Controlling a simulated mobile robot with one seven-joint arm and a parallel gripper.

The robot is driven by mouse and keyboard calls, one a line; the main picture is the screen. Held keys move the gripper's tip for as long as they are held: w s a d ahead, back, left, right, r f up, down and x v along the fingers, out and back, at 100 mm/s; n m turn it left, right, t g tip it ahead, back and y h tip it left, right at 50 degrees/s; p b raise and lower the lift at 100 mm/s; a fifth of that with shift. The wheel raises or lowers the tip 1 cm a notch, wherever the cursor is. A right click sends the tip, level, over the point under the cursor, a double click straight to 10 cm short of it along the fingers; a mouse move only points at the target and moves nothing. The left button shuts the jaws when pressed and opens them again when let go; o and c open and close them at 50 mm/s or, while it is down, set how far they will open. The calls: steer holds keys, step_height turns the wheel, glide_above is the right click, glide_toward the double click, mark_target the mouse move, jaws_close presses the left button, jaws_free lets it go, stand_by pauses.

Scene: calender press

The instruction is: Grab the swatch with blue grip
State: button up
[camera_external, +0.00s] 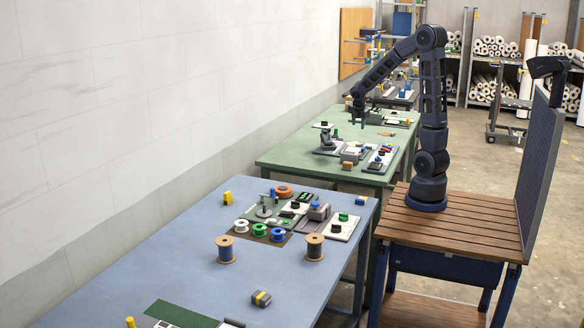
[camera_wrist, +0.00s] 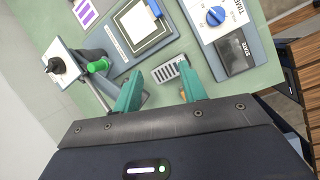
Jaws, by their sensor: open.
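My gripper (camera_wrist: 160,88) is open and empty, with its two teal fingers apart. In the external view my gripper (camera_external: 357,118) hangs over the green table (camera_external: 285,157). In the wrist view a framed pad with a pale square sheet (camera_wrist: 146,28) lies ahead of the fingers. A small blue piece (camera_wrist: 154,8) shows at the sheet's far edge. I cannot tell for sure whether this is the swatch with the blue grip. The fingers are apart from the sheet.
A control panel with a blue knob (camera_wrist: 216,16) lies right of the sheet. A grey label plate (camera_wrist: 170,71) is near the fingertips. A green handle (camera_wrist: 98,66) and black knob (camera_wrist: 57,65) stand left. A nearer blue table (camera_external: 180,265) holds spools.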

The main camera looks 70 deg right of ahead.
steer(key=d+f+n+g, duration=0.1)
steer(key=d+f+n, duration=0.3)
steer(key=d+f, duration=0.45)
glide_above(363, 148)
steer(key=a, duration=0.2)
steer(key=f, duration=0.4)
steer(key=shift+w, duration=0.25)
steer(key=shift+s+x, duration=0.15)
steer(key=shift+x, duration=1.2)
steer(key=shift+s+x, duration=0.15)
steer(key=shift+x, duration=1.2)
jaws_close()
